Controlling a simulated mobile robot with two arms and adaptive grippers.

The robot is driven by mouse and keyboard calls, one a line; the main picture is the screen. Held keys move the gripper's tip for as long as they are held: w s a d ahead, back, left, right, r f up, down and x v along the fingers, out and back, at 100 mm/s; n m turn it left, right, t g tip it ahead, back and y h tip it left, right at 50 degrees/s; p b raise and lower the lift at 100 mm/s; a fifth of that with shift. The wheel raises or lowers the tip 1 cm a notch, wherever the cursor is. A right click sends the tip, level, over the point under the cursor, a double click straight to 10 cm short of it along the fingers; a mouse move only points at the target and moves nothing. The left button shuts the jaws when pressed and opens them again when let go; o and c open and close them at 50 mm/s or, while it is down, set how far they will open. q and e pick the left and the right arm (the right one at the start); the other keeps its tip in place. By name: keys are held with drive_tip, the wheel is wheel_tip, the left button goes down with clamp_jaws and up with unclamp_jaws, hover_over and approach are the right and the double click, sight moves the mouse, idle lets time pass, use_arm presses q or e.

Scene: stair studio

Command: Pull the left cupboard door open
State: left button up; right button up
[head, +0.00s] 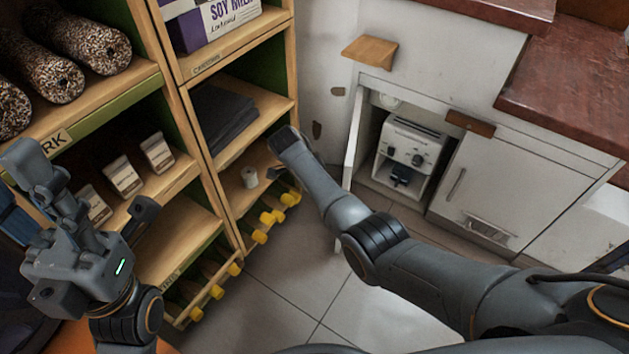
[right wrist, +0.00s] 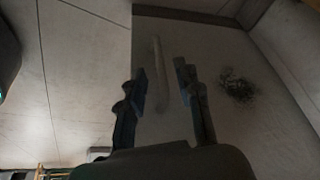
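The left cupboard door (head: 353,137) stands open, swung out and seen nearly edge-on in the head view. Its pale face (right wrist: 205,110) fills much of the right wrist view, with an upright bar handle (right wrist: 158,75). My right gripper (right wrist: 162,88) is open, with its fingers on either side of the handle in that picture; I cannot tell whether they touch it. In the head view my right forearm and wrist hide most of this gripper, left of the door. My left gripper (head: 85,200) is open and empty before the shelves.
A white appliance (head: 410,146) stands inside the open cupboard. The right cupboard door (head: 492,190) is shut. Wooden shelves (head: 183,80) with rolls, jars and boxes fill the left side. Tiled floor (head: 300,270) is clear between shelves and cupboard.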

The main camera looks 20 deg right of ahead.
drive_tip(key=v, duration=0.6)
idle(0.4)
